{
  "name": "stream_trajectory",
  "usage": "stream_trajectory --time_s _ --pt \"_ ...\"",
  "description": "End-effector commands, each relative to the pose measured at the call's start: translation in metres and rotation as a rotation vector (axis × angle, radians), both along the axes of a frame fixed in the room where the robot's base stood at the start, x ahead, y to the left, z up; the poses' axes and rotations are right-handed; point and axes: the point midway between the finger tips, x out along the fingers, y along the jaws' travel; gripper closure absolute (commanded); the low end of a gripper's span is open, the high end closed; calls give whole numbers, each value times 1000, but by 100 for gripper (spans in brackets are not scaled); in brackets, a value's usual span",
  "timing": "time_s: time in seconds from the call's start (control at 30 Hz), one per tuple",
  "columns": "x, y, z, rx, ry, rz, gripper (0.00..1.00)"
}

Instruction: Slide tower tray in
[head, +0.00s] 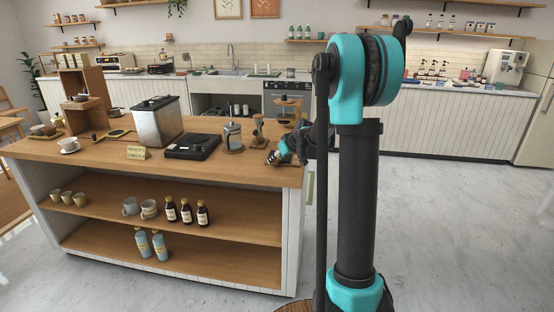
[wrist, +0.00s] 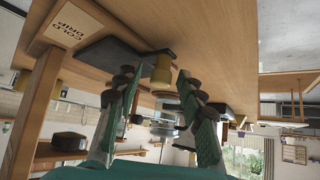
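The wooden cold drip tower (head: 288,103) stands at the right end of the island top; its label reads COLD DRIP in the wrist view (wrist: 66,27). A dark flat slab, apparently the tower tray (wrist: 112,50), sticks out from the wooden frame, with a tan round knob (wrist: 162,70) at its end. My gripper (wrist: 155,82) is open, its green-and-black fingers on either side of the knob with visible gaps. In the head view my gripper (head: 284,154) is low beside the tower and hides part of its base.
A French press (head: 232,136), a black scale (head: 193,147) and a steel bin (head: 157,121) stand left of the tower on the island top (head: 215,171). Bottles and cups sit on the shelf below. The floor right of the island is clear.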

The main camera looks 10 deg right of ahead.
Motion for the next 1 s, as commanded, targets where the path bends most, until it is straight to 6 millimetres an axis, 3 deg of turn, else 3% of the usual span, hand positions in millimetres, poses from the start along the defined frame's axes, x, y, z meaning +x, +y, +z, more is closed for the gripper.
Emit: stream_trajectory --time_s 0.27,0.6,1.0 --pt "1 1 -1 0 0 0 61" --pt "1 1 -1 0 0 0 100" --pt "5 -1 -1 1 0 -1 100"
